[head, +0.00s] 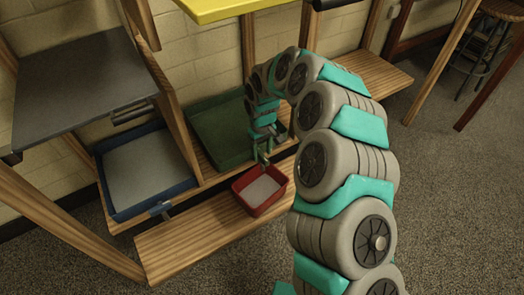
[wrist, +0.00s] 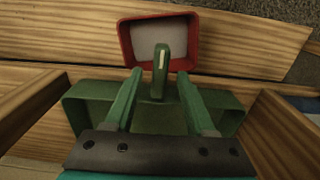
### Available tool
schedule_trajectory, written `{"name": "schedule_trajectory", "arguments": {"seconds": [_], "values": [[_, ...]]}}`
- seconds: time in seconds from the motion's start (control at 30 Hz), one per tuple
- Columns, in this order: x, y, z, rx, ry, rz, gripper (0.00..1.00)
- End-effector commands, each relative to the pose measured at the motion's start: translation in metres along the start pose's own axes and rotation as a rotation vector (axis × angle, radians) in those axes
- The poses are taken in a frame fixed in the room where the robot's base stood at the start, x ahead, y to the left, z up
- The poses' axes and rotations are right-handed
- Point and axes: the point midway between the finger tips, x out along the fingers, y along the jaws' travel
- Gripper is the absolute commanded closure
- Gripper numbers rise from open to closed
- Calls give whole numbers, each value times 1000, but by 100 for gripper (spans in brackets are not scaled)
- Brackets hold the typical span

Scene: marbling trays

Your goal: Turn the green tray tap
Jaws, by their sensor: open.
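The green tray (head: 213,128) stands on the wooden rack, partly hidden by my arm in the head view. Its front wall and rim also show in the wrist view (wrist: 85,92). The green tap (wrist: 158,72), with a pale stripe on its handle, sticks out from the front of the tray. My gripper (wrist: 159,73) is open, with one green finger on each side of the tap handle. I cannot tell whether either finger touches it. In the head view my gripper (head: 263,153) is small at the tray's front.
A red tub (head: 272,202) with pale contents stands on the wooden plank in front of the tap. Wooden posts and a grey board (head: 80,85) flank the rack. Carpet is clear in front.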

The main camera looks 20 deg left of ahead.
Motion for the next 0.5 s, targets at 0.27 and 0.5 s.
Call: {"name": "schedule_trajectory", "arguments": {"seconds": [0.27, 0.5], "values": [[4, 0, 0, 1, 2, 0, 45], [4, 0, 0, 1, 2, 0, 71]]}}
